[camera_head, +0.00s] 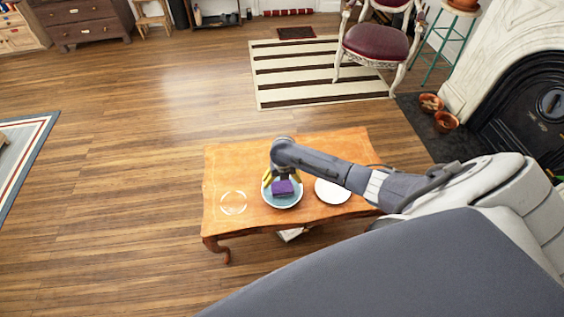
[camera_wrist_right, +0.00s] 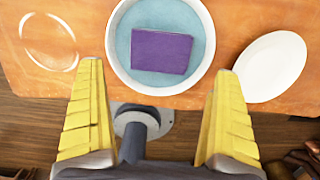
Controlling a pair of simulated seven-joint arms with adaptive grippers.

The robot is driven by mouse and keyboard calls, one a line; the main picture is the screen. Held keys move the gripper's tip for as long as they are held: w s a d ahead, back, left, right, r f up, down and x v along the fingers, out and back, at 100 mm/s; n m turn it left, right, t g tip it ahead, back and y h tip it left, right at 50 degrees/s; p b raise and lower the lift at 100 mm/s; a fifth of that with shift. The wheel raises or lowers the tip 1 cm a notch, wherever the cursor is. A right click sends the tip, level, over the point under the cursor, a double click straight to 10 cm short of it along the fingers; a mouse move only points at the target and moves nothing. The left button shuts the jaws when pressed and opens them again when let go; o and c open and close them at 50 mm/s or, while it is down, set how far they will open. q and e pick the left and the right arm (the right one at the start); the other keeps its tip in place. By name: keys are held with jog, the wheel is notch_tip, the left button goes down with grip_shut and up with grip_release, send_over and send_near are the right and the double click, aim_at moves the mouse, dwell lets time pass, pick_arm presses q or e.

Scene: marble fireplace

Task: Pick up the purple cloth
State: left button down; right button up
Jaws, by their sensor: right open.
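The purple cloth (camera_head: 282,188) is a small flat rectangle. It lies in a white bowl (camera_head: 283,204) with a light blue inside, on the wooden table (camera_head: 233,163). In the right wrist view the cloth (camera_wrist_right: 161,51) shows whole inside the bowl (camera_wrist_right: 122,75), ahead of the fingertips. My right gripper (camera_head: 283,176) is over the bowl, with yellow fingers spread to either side. In the right wrist view the right gripper (camera_wrist_right: 163,75) is open, with nothing between its fingers. Whether it touches the bowl cannot be told. My left gripper is in neither view.
A white plate (camera_head: 333,190) lies right of the bowl. A clear round dish or ring (camera_head: 233,202) lies left of it. A red-seated chair (camera_head: 376,42) and striped rug (camera_head: 300,72) are beyond the table. The table's left part is mostly clear.

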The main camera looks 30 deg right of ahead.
aim_at(282, 187)
jog(key=shift+w+d+f, duration=0.1)
jog(key=shift+w+f, duration=0.1)
jog(key=shift+f, duration=1.15)
jog(key=shift+w+d+f, duration=0.1)
jog(key=shift+w+f, duration=0.05)
jog(key=shift+f, duration=1.2)
jog(key=shift+w+d+f, duration=0.1)
jog(key=shift+w+f, duration=0.1)
jog(key=shift+f, duration=1.15)
jog(key=shift+c, duration=0.6)
jog(key=c, duration=0.8)
jog(key=shift+c, duration=0.5)
jog(key=shift+r, duration=0.1)
notch_tip(282, 187, up, 20)
jog(key=o, duration=0.6)
jog(key=shift+c, duration=0.2)
jog(key=c, duration=0.4)
